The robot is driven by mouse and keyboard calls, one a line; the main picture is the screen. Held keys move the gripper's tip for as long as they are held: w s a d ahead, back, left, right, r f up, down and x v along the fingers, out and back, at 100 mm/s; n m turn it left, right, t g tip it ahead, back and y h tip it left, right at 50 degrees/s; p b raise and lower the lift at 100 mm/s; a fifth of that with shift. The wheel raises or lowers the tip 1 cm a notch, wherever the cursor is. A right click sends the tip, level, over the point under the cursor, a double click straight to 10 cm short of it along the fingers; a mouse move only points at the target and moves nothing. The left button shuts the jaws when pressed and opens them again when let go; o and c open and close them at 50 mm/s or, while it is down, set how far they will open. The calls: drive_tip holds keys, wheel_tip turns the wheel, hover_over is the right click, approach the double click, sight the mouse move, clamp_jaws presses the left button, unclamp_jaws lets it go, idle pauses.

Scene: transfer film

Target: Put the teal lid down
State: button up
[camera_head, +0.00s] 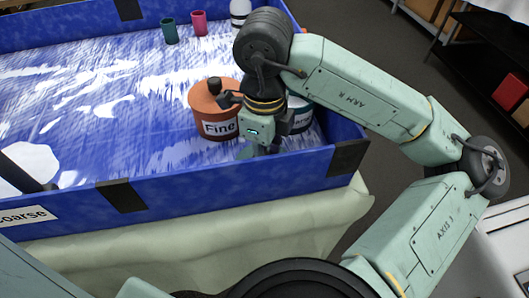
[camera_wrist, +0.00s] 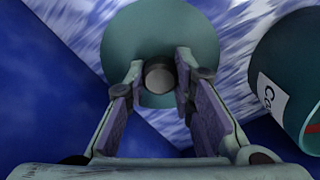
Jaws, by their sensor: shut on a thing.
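The teal lid (camera_wrist: 142,42) is a round disc with a grey knob, seen from above in the wrist view. My gripper (camera_wrist: 159,78) is shut on the knob. In the head view my gripper (camera_head: 263,148) points down inside the blue tray's near right corner, and only a sliver of the lid (camera_head: 246,153) shows. I cannot tell whether the lid touches the tray floor.
An orange jar (camera_head: 203,104) labelled "Fine", with its lid on, stands left of my gripper. The blue tray's wall (camera_head: 220,178) is close in front. Teal (camera_head: 170,32) and pink (camera_head: 199,23) cups and a white bottle (camera_head: 239,14) stand at the back. The tray's middle is clear.

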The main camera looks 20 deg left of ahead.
drive_tip(key=o, duration=0.9)
drive_tip(key=shift+o, duration=0.2)
drive_tip(key=shift+r+p, duration=0.3)
drive_tip(key=shift+p, duration=0.1)
wheel_tip(320, 180, up, 12)
drive_tip(key=b, duration=0.1)
drive_tip(key=shift+f, duration=0.15)
